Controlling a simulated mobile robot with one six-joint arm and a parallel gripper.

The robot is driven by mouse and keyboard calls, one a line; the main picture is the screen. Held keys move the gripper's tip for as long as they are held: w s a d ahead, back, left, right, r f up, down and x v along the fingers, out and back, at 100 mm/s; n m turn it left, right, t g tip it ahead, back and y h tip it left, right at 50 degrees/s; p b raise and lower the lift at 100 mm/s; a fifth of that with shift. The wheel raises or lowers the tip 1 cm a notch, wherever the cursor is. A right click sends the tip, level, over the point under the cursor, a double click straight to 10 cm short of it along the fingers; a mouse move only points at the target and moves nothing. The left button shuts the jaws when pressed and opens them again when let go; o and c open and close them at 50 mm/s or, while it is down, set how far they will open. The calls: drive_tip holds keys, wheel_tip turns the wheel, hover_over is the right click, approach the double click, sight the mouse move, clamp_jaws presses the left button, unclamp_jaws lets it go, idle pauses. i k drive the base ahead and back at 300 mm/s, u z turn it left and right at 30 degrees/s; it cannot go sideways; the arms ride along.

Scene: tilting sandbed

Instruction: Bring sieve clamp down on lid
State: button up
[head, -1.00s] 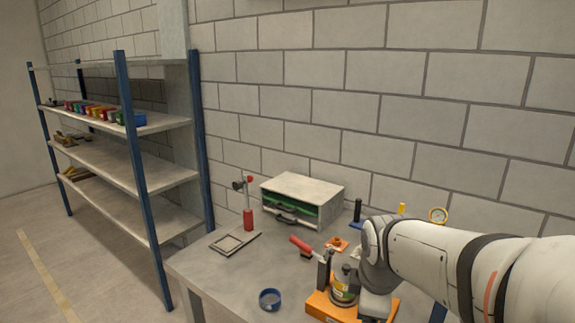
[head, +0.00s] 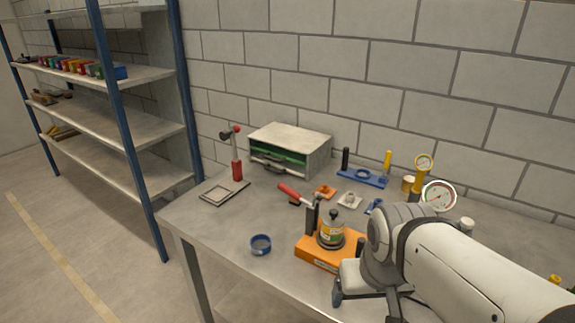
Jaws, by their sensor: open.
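The sieve clamp has an orange base (head: 317,252), a dark upright post (head: 312,213) and a red lever handle (head: 289,191). The handle slants up and to the left of the post, away from the jar. A jar with a yellow-green label (head: 331,235) stands upright on the base. Its grey lid (head: 333,217) has a dark knob on top, and the clamp arm is not seen pressing on it. My gripper (head: 365,301) is open and apparently empty, at the front right of the base and apart from the handle. My arm hides the base's right end.
A blue ring-shaped dish (head: 261,244) lies left of the clamp. A red-handled stand (head: 237,160), a square frame (head: 224,191) and a drawer cabinet (head: 290,150) stand behind. Small fixtures, a blue holder (head: 362,177) and a dial gauge (head: 438,196) are on the right.

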sight(290, 192)
drive_tip(key=z, duration=1.15)
drive_tip(key=k, duration=1.2)
drive_tip(key=u, duration=0.55)
drive_tip(key=i, duration=1)
drive_tip(key=u, duration=0.05)
